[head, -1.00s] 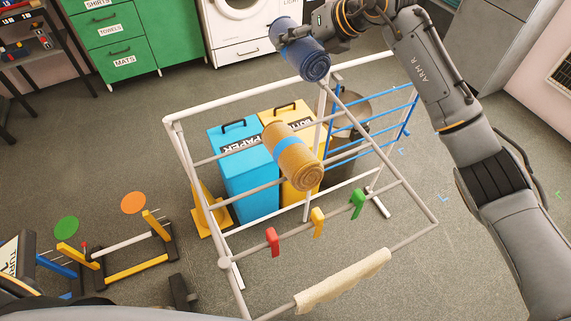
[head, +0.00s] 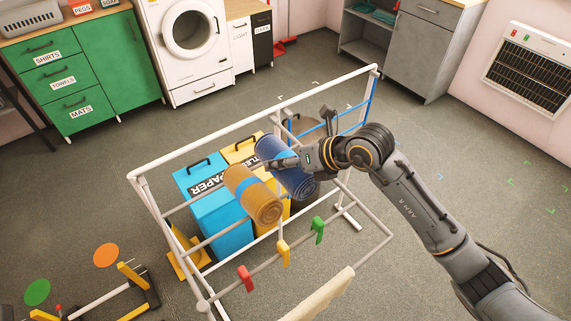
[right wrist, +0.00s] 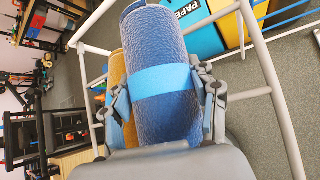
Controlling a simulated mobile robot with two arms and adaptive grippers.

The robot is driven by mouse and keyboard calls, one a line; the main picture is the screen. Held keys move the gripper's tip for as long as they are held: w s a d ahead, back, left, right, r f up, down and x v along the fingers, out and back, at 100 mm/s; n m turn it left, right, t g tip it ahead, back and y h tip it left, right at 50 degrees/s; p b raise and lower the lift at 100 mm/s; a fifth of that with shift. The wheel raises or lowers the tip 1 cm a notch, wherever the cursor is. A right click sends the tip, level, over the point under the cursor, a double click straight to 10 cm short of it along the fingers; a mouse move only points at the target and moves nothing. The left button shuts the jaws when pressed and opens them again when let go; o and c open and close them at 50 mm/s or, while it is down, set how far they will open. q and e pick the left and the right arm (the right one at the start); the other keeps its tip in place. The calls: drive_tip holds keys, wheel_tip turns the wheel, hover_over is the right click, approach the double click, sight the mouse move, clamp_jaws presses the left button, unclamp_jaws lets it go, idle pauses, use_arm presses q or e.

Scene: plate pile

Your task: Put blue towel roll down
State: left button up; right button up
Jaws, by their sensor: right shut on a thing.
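The blue towel roll (head: 298,183) with a lighter blue band is between the fingers of my right gripper (head: 284,161). In the right wrist view the fingers are shut on the blue roll (right wrist: 165,115) from both sides, at the band. The roll is at the grey bars of the drying rack (head: 256,108), close beside the tan towel roll (head: 250,194). I cannot tell whether it rests on the bars or hangs just above them. The tan roll also shows behind it in the right wrist view (right wrist: 115,72). My left gripper is out of view.
Below the rack stand a blue paper bin (head: 225,228) and a yellow bin (head: 240,152). Red (head: 245,279), yellow (head: 284,254) and green (head: 319,230) clips and a cream cloth (head: 325,298) hang on near bars. Floor is clear to the right.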

drive_tip(key=shift+f+p, duration=0.3)
drive_tip(key=shift+f, duration=0.75)
drive_tip(key=o, duration=1.3)
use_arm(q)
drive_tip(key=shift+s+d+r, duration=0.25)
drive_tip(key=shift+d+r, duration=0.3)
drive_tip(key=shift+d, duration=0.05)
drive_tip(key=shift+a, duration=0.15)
use_arm(e)
drive_tip(key=shift+d, duration=0.1)
use_arm(q)
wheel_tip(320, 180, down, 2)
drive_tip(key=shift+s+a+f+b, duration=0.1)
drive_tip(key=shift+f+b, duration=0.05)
drive_tip(key=shift+b, duration=1.1)
use_arm(e)
drive_tip(key=v, duration=1.2)
drive_tip(key=shift+f, duration=0.1)
